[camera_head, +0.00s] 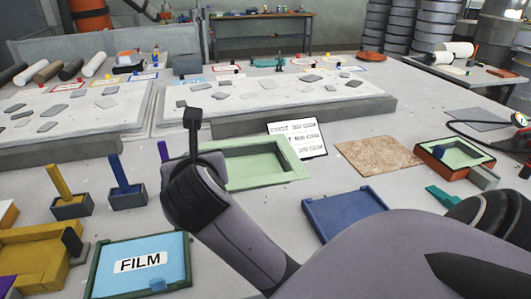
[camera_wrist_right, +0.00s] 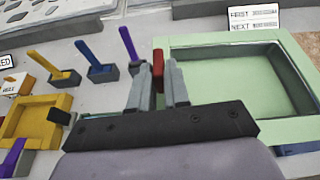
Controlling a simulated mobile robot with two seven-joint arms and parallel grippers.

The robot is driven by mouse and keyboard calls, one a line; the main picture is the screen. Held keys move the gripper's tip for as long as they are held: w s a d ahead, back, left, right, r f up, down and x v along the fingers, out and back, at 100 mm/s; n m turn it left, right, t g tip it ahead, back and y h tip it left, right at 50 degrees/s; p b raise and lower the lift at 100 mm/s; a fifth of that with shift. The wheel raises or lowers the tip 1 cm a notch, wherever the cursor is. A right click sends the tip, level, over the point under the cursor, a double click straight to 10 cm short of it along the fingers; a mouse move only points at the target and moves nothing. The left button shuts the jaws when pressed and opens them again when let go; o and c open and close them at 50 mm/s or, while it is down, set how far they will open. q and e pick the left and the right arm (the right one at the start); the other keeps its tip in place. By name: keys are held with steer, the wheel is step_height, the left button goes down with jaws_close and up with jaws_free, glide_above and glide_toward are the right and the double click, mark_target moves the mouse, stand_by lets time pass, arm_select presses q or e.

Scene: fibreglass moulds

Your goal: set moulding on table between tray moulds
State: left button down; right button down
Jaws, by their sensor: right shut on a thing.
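My right gripper (camera_wrist_right: 161,84) is shut on a small red piece (camera_wrist_right: 158,66), which stands up between its grey fingers. I cannot tell whether this piece is the moulding or a handle on it; its lower part is hidden. In the head view my right gripper (camera_head: 192,120) is at the left edge of the pale green tray mould (camera_head: 292,163), whose recess looks empty. It also shows in the wrist view (camera_wrist_right: 222,42). A yellow tray mould (camera_head: 20,252) lies at the left, and a smaller orange-rimmed mould (camera_head: 422,154) with a green inside at the right. My left gripper is not in view.
Small holders with yellow (camera_head: 58,180), blue (camera_head: 118,170) and purple handles stand left of my gripper. A FILM tray (camera_head: 110,285), a blue tray (camera_head: 345,210), a brown mat (camera_head: 378,155) and a sign (camera_head: 297,140) lie around. Bare table shows between the holders and the green mould.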

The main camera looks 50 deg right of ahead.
steer(key=shift+s+d, duration=0.15)
steer(key=shift+f, duration=0.2)
step_height(320, 180, down, 20)
steer(key=b, duration=0.5)
steer(key=shift+r, duration=0.15)
steer(key=c, duration=1.1)
jaws_free()
steer(key=shift+r, duration=0.1)
